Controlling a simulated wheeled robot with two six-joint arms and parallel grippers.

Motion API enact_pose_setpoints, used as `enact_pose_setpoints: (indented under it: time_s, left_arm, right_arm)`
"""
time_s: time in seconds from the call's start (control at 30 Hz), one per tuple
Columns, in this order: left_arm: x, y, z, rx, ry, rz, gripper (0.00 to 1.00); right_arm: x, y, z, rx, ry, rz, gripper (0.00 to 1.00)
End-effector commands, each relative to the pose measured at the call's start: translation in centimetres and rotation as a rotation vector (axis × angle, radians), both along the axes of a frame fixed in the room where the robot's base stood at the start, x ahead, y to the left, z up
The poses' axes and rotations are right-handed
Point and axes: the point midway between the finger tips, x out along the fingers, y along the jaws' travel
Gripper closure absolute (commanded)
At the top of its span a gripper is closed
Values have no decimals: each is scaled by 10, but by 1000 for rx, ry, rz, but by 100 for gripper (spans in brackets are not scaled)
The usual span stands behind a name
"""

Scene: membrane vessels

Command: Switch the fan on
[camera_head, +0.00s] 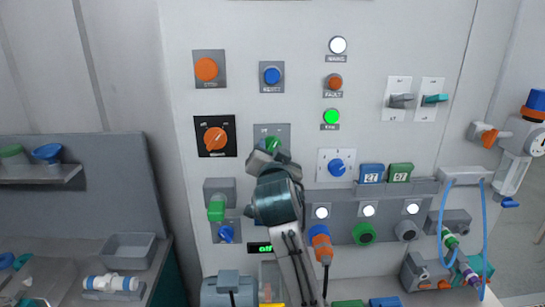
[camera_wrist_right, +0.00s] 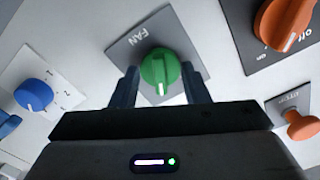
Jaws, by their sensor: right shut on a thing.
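The green fan knob (camera_head: 272,144) sits on a grey plate (camera_head: 272,129) in the middle of the panel. In the right wrist view the knob (camera_wrist_right: 160,66) shows closely, on a plate (camera_wrist_right: 128,49) labelled FAN. Its white mark points toward the bottom of that view. My right gripper (camera_head: 272,156) covers the knob's lower part in the head view. In the right wrist view its fingers (camera_wrist_right: 160,80) are on either side of the knob, shut on it. My left gripper is not in view.
An orange rotary switch (camera_head: 215,138) is left of the fan knob, a blue knob (camera_head: 337,167) right. A green lamp (camera_head: 331,116) is lit. My arm partly covers a small display (camera_head: 264,248) with green letters. Cables and valves crowd the right side.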

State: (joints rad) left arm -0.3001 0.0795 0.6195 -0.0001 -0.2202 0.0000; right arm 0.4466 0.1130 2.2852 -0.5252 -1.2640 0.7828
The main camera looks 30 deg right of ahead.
Motion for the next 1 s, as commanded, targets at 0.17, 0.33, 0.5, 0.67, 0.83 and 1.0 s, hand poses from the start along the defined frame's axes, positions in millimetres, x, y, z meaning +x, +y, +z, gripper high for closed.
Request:
enact_pose_setpoints:
  time_s: [0.17,0.33,0.5,0.67,0.83,1.0]
  left_arm:
    - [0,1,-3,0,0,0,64]
    - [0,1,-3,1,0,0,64]
    - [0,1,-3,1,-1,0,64]
    - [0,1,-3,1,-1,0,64]
    - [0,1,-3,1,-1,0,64]
    - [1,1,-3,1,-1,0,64]
  right_arm:
    - [0,0,1,29,-23,1,81]
    - [0,0,2,39,-29,1,81]
    - [0,0,2,39,-29,1,81]
    - [0,0,2,38,-28,0,51]
    - [0,0,1,38,-26,1,37]
    - [0,0,1,39,-25,0,37]
